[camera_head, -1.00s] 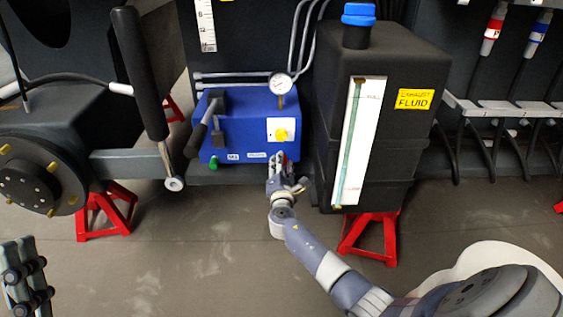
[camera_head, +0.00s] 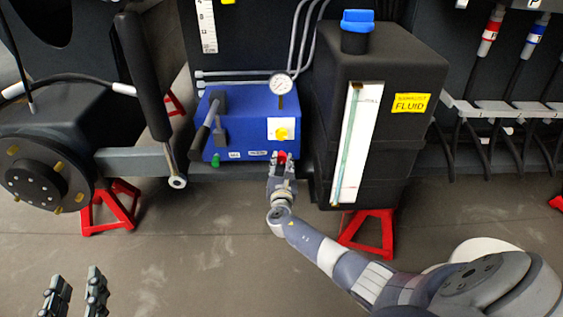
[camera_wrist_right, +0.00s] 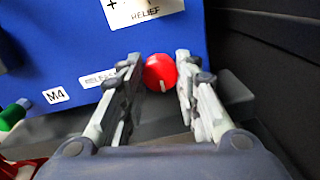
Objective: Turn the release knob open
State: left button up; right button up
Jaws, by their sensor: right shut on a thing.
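The release knob (camera_wrist_right: 158,70) is red and round with a short white mark. It sits at the lower front of the blue box (camera_head: 240,112), beside a white label that seems to read RELEASE. In the head view the knob (camera_head: 282,157) shows small between the fingertips. My right gripper (camera_wrist_right: 160,78) has one finger on each side of the knob and is shut on it. In the head view my right gripper (camera_head: 282,160) reaches up to the box from below. My left gripper (camera_head: 76,284) is open and empty at the bottom left, far from the box.
The black fluid tank (camera_head: 385,120) with a blue cap stands close to the right of my right gripper. The box also carries a yellow relief knob (camera_head: 281,133), a green knob (camera_head: 216,160), a gauge (camera_head: 281,84) and a black lever (camera_head: 206,124). Red stands (camera_head: 112,207) stand on the floor.

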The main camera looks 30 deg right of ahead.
pick_arm(q)
jog(key=shift+f, duration=0.35)
pick_arm(e)
jog(key=shift+f, duration=0.1)
jog(key=o, duration=1.1)
jog(key=v, duration=1.2)
